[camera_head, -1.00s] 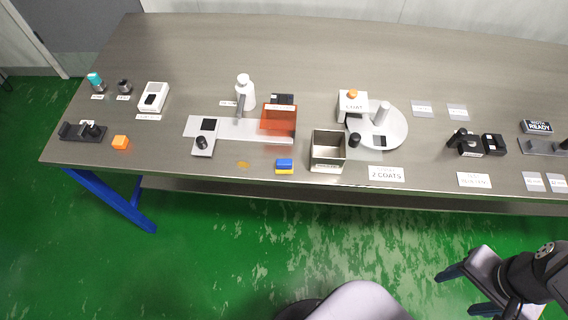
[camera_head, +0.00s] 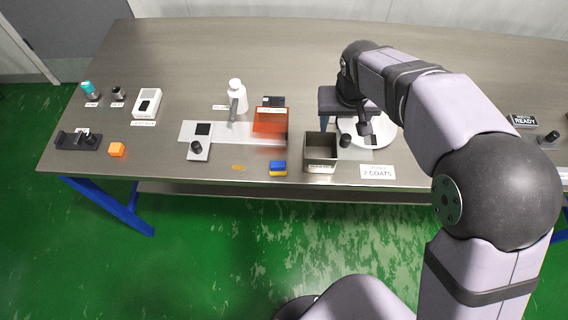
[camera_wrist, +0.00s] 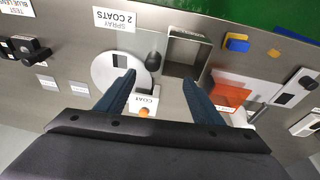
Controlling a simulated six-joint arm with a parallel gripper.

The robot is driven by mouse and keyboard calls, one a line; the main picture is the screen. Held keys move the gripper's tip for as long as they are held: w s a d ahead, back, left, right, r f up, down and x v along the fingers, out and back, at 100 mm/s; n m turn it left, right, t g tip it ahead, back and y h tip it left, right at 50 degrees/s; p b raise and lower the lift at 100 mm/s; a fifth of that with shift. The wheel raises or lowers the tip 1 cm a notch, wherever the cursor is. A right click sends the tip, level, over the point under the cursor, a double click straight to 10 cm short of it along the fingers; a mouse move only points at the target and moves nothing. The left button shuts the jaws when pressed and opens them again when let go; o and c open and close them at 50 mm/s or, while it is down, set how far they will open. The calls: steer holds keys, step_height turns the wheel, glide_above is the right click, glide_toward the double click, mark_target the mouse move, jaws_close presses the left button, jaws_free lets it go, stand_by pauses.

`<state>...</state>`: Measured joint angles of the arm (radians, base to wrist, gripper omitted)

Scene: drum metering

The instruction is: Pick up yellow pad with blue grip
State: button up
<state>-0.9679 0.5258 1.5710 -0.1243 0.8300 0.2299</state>
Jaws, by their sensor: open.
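The yellow pad with its blue grip (camera_head: 278,167) lies on the table near the front edge, blue part on top and a yellow strip showing below. It also shows in the wrist view (camera_wrist: 237,43), at the upper right. My gripper (camera_wrist: 160,88) is open and empty, with its two dark fingers apart. It hangs above the table over the round white turntable area, to the right of the pad in the head view. The pad is clear of the fingers.
An open metal box (camera_head: 320,150) stands just right of the pad. An orange translucent block (camera_head: 270,120) and a white bottle (camera_head: 237,97) stand behind it. A "2 COATS" sign (camera_head: 378,172) lies to the right.

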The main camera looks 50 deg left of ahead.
steer(key=s+a, duration=0.4)
steer(key=a, duration=0.2)
steer(key=g+h, duration=0.1)
steer(key=g, duration=0.1)
glide_above(278, 163)
steer(key=shift+n, duration=0.3)
steer(key=f, duration=0.6)
steer(key=shift+a+f, duration=0.1)
steer(key=shift+a, duration=0.1)
steer(key=shift+f+p, duration=0.5)
steer(key=shift+f, duration=0.55)
steer(key=shift+d+f+p, duration=0.15)
steer(key=shift+f+p, duration=0.2)
steer(key=shift+p, duration=0.05)
step_height(278, 163, down, 3)
steer(key=shift+s+d+f+p, duration=0.1)
steer(key=shift+p, duration=0.75)
steer(key=shift+f, duration=0.6)
steer(key=c, duration=1.1)
